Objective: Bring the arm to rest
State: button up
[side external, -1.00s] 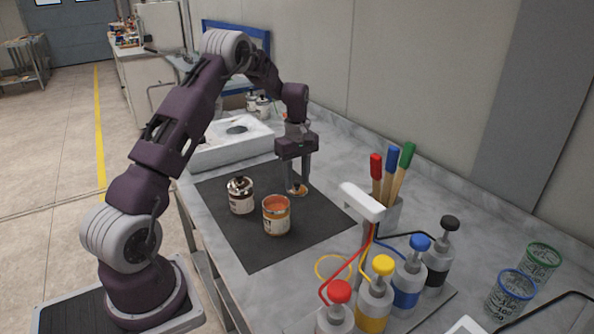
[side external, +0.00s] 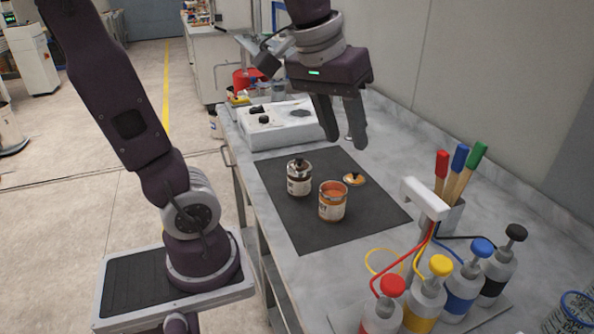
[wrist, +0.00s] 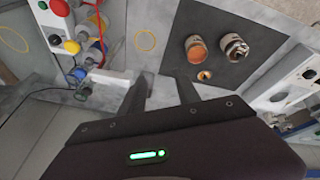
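My gripper (side external: 343,138) is open and empty, raised above the back of the bench, behind and above the black mat (side external: 300,238). In the wrist view my gripper (wrist: 166,88) shows its two fingers apart with nothing between them. An open can (side external: 332,202) with orange contents stands on the mat. A second can (side external: 299,178) with a dark top stands behind it to the left. A lid (side external: 354,179) with orange on it lies flat on the mat, apart from both cans and below my gripper.
A white machine (side external: 280,127) stands at the back left of the bench. A dispenser with several colored pump bottles (side external: 461,289) stands at front right. Brushes with red, blue and green ends (side external: 460,160) stand in a holder. A wall closes the right side.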

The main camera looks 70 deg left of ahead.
jog(key=s+d+f+m, duration=0.2)
jog(key=s, duration=0.3)
jog(key=s+d+f+m+t, duration=0.1)
jog(key=s+d+f+m, duration=0.1)
jog(key=s, duration=0.3)
jog(key=shift+m+t, duration=0.3)
jog(key=shift+m, duration=0.4)
